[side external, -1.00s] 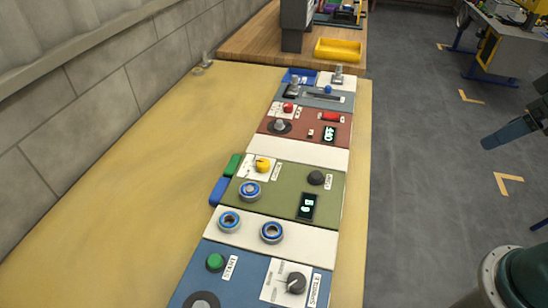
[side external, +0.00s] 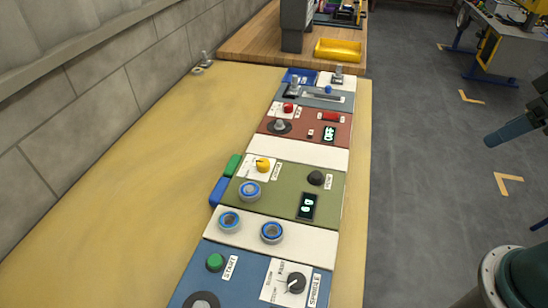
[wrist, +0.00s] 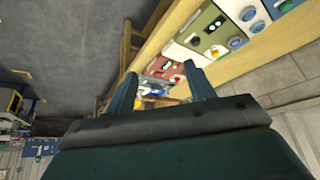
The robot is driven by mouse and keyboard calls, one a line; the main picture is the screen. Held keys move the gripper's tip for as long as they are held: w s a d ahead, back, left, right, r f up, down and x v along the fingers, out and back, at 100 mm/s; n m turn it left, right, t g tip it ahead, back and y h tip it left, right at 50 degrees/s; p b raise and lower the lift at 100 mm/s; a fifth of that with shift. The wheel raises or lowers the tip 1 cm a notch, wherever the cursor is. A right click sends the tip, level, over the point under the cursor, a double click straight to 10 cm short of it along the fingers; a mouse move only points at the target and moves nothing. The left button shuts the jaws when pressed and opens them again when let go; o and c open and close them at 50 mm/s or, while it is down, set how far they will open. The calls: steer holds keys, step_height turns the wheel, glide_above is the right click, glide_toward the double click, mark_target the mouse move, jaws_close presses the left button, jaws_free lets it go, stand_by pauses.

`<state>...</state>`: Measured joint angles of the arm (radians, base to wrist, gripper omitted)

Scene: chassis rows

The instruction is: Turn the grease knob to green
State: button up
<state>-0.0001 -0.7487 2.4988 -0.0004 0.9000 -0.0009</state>
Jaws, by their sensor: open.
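A yellow knob (side external: 263,165) sits on a white dial plate on the olive panel (side external: 290,178). Its label and pointer mark are too small to read, so I cannot tell whether it is the grease knob or which colour it points at. A black knob (side external: 316,178) and a lit display (side external: 307,207) share that panel. My gripper (wrist: 157,82) is open and empty in the wrist view, with two blue fingers apart. A blue finger also shows at the right edge of the side view, over the floor and clear of the panels.
The blue panel (side external: 240,275) holds a green button (side external: 215,262) and a spindle knob (side external: 296,283). The red panel (side external: 305,128) and grey slider panel (side external: 318,98) lie farther back. Blue-ringed parts (side external: 229,221) stand near the olive panel. The yellow table (side external: 120,190) is clear on the left.

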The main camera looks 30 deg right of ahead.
steer(key=w+a+r+n+g+y, duration=0.1)
steer(key=w+a+r+n, duration=0.1)
steer(key=w, duration=0.4)
steer(key=w+a+r+n, duration=0.1)
steer(key=w+a+n, duration=0.15)
steer(key=w, duration=0.25)
steer(key=n+g+y, duration=0.3)
steer(key=n+g, duration=0.1)
steer(key=n, duration=0.9)
glide_above(263, 162)
steer(key=d, duration=0.6)
step_height(263, 162, down, 17)
steer(key=shift+s+f+m+y, duration=0.15)
steer(key=shift+s+m+y, duration=0.1)
steer(key=shift+y, duration=0.05)
steer(key=shift+a, duration=0.1)
steer(key=x, duration=1.3)
steer(key=shift+s+f, duration=0.1)
steer(key=shift+f, duration=0.3)
steer(key=c, duration=1)
